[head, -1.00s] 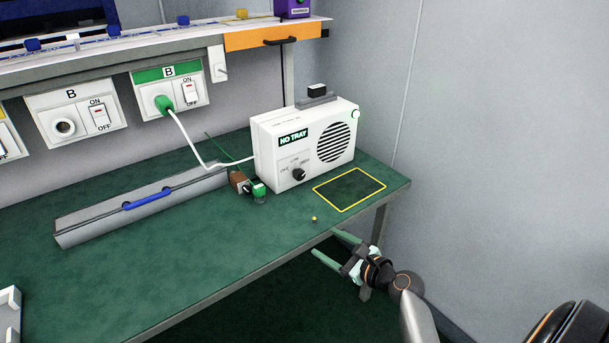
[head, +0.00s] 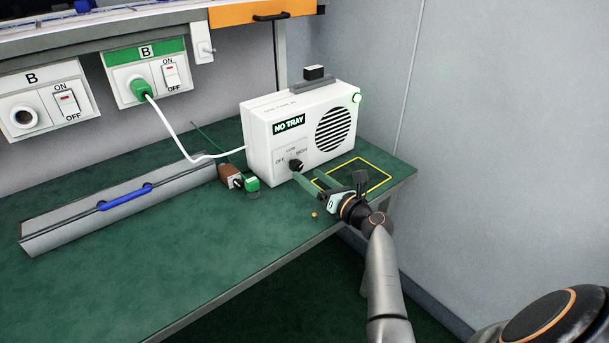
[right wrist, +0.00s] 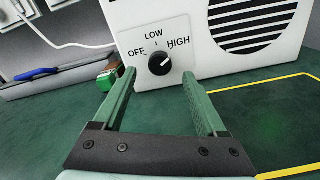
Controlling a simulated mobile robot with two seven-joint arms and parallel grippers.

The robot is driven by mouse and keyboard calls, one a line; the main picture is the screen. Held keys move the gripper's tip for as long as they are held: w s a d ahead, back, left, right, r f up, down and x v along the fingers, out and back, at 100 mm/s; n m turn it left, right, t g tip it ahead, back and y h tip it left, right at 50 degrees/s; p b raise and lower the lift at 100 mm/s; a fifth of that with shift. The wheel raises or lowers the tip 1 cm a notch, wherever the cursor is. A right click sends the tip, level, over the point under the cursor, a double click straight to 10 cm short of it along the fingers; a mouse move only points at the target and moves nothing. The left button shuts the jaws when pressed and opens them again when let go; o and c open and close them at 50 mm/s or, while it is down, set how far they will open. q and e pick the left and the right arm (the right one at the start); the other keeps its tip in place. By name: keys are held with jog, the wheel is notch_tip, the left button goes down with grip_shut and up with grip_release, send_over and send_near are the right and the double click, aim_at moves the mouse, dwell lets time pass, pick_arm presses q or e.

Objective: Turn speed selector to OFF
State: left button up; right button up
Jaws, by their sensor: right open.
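The speed selector is a black round knob (head: 296,166) on the front of a white box (head: 262,150) with a "NO TRAY" label. In the right wrist view the knob (right wrist: 160,64) sits on a panel marked OFF at left, LOW above and HIGH at right. Its white mark appears to point up and right, towards HIGH. My right gripper (head: 307,176) is open and empty, in front of the knob. In the right wrist view its green fingertips (right wrist: 159,74) lie on either side of the knob, apart from it. My left gripper is not in view.
A yellow-outlined square (head: 377,166) lies on the green bench right of the box. A green block (head: 252,183) and a brown one (head: 225,172) stand left of the knob. A white cable (head: 170,127) runs to the green plug (head: 141,89). A grey case (head: 110,215) lies further left.

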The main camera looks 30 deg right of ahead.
aim_at(299, 168)
jog(key=shift+w+a, duration=0.15)
jog(key=shift+w, duration=1.4)
grip_shut()
